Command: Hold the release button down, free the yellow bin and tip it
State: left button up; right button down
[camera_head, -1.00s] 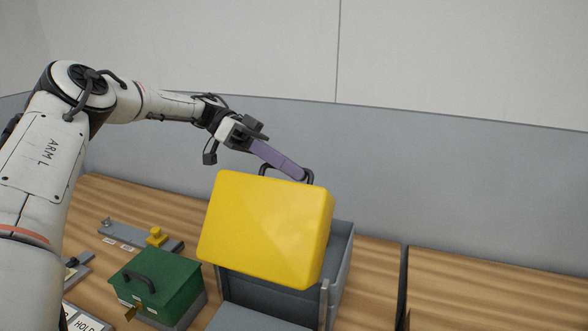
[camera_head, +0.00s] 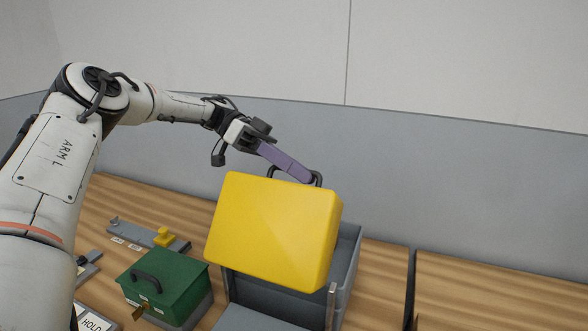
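The yellow bin (camera_head: 272,232) is tilted, with its broad side facing me, at the mouth of a grey open box (camera_head: 347,262). A dark handle loop (camera_head: 318,178) is at its top. My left gripper (camera_head: 303,176) reaches in from the upper left. Its long purple fingers end at this handle and look shut on it; the exact contact is partly hidden. Whether the bin still touches the box is hidden. A label reading HOLD (camera_head: 93,323) shows at the lower left edge; I cannot make out the button itself. My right gripper is out of view.
A green case (camera_head: 165,284) with a dark handle and brass latch stands left of the bin. The wooden bench (camera_head: 470,300) is bare at the right, past a dark upright edge (camera_head: 410,290).

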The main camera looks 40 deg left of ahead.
pick_arm(q)
jog(key=b+v, duration=0.1)
jog(key=v, duration=0.6)
jog(key=shift+a, duration=0.25)
dwell(0.4)
